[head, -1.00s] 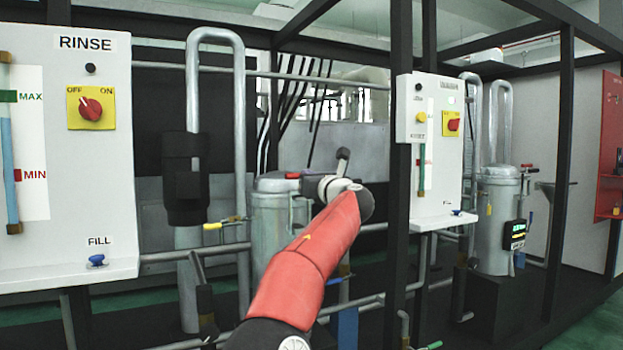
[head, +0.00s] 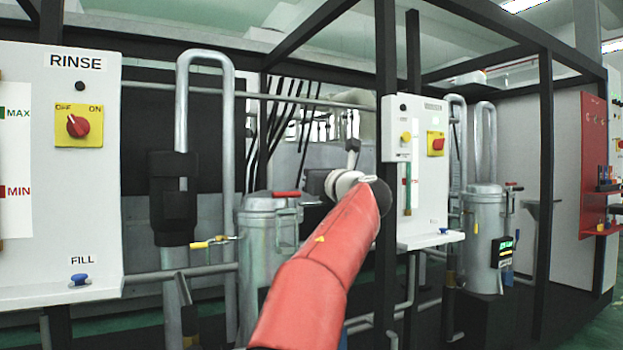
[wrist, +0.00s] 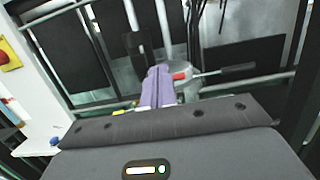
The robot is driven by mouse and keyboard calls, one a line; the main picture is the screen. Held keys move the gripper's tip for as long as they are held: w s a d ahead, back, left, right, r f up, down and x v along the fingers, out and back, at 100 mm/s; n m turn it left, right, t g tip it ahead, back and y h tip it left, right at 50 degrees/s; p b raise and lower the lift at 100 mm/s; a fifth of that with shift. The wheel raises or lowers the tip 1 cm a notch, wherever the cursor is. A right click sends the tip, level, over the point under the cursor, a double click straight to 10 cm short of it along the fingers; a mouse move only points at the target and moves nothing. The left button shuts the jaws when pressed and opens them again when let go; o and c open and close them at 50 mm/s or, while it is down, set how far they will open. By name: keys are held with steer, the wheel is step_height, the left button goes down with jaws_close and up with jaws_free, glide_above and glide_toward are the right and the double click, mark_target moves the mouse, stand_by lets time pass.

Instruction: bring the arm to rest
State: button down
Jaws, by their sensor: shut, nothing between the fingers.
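My red arm (head: 322,262) reaches forward in the middle of the head view, in front of a grey cylindrical vessel with a red handle (head: 266,212). My gripper is largely hidden behind my wrist in the head view. In the wrist view, the purple-grey fingers of my gripper (wrist: 158,86) are together and hold nothing. Beyond them, the wrist view shows pipes and a small red handle, with a clear gap I cannot measure.
The white RINSE panel (head: 60,180) stands at left with a red knob and a blue FILL knob. A second white panel (head: 424,175) stands right of my arm behind a black frame post (head: 386,90). A second vessel (head: 482,240) and a red panel (head: 592,165) are farther right.

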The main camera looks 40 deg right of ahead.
stand_by(0.4)
steer(key=s+d+m+h, duration=0.4)
steer(key=s+m+h, duration=0.1)
steer(key=m, duration=0.5)
step_height(320, 180, down, 8)
steer(key=s+f+m+g+h, duration=0.1)
steer(key=s+m+g+h, duration=0.25)
steer(key=m, duration=0.95)
steer(key=s+a+f+m+g+y, duration=0.1)
steer(key=a+f+m+g+y, duration=0.25)
steer(key=a+f, duration=0.75)
steer(key=s+a+f+m+g+y, duration=0.2)
steer(key=a+f+m+y, duration=0.3)
steer(key=a+f, duration=0.65)
steer(key=s+a+f+m+g+y, duration=0.1)
steer(key=s+a+f+g+y, duration=0.1)
steer(key=s+a+f, duration=0.4)
steer(key=s+a+f+g+y, duration=0.2)
steer(key=s+a+f, duration=0.4)
steer(key=a, duration=0.7)
steer(key=shift+s+a+f+m+g+y, duration=0.2)
steer(key=shift+s+m+g+y, duration=0.25)
steer(key=shift+s, duration=0.55)
